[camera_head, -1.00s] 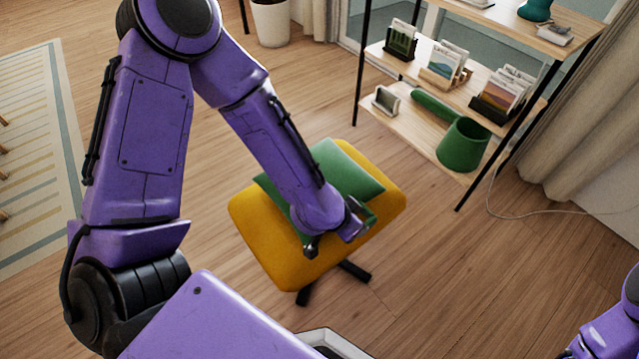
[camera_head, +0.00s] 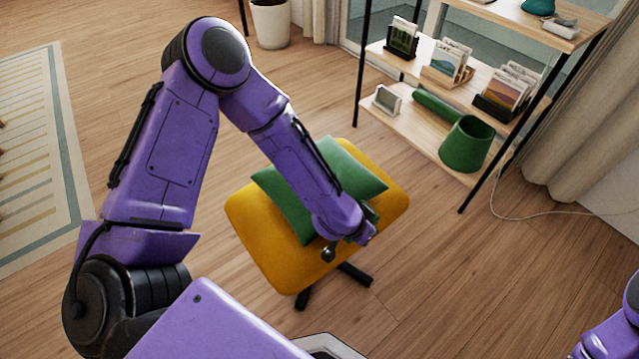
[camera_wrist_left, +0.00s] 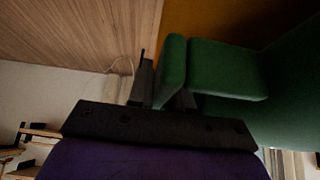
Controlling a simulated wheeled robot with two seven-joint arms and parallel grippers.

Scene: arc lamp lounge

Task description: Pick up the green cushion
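The green cushion (camera_head: 357,174) lies on the yellow seat (camera_head: 262,238) of a low stool. My left forearm crosses over it and hides its middle. My left gripper (camera_head: 350,238) is at the cushion's near edge, low over the seat. The forearm mostly hides its fingers. In the left wrist view a dark finger stands beside upright green shapes, with the cushion (camera_wrist_left: 295,80) filling the right side. I cannot tell whether those green shapes are cushion folds or finger pads, or whether anything is gripped. Only part of my right arm shows at the lower right; its gripper is out of frame.
A shelf unit (camera_head: 445,134) with cards and a green pot (camera_head: 466,143) stands at the right back. A white planter (camera_head: 270,25) is at the back. A striped rug (camera_head: 40,150) lies on the left. Wooden floor around the stool is clear.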

